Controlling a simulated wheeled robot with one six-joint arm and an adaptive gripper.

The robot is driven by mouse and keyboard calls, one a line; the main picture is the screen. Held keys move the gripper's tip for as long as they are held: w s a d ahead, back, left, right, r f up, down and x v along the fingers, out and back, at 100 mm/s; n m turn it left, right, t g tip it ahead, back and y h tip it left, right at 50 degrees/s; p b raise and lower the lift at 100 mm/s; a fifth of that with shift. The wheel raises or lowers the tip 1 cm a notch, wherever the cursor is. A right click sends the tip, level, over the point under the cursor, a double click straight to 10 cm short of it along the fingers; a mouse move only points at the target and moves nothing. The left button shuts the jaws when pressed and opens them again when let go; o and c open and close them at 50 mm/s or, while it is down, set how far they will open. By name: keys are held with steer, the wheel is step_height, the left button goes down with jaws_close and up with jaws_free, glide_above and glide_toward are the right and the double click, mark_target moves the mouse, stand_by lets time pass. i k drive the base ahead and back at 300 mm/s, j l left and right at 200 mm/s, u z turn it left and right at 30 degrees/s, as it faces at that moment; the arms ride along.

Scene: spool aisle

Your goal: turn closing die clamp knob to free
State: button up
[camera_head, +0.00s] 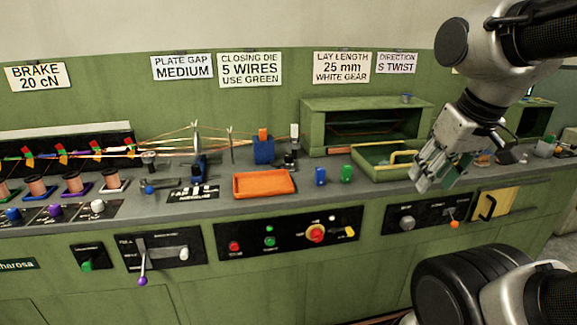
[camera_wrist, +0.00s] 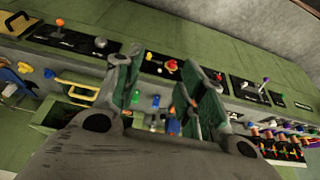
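The closing die area is at the back of the bench in the head view, below the "closing die 5 wires use green" sign (camera_head: 249,69). A blue block (camera_head: 263,151) with an orange top stands there, with small black fittings (camera_head: 290,160) and a white-topped post (camera_head: 295,132) beside it. I cannot tell which part is the clamp knob or how it is turned. My gripper (camera_head: 440,172) hangs above the bench by the green tray, right of the die area and apart from it. In the wrist view my gripper (camera_wrist: 160,95) is open, with nothing between its fingers.
An orange tray (camera_head: 264,195), a blue piece (camera_head: 320,176) and a green piece (camera_head: 346,173) are on the bench. A green tray (camera_head: 372,172) with a yellow handle and an open green box (camera_head: 330,148) stand left of my gripper. Strung wires cross the bench's left side.

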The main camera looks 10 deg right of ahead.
mark_target(288, 157)
steer(key=i+j, duration=0.25)
steer(key=i, duration=0.15)
steer(key=i+j, duration=0.2)
steer(key=i, duration=0.2)
steer(key=i+j, duration=0.25)
steer(key=i, duration=0.15)
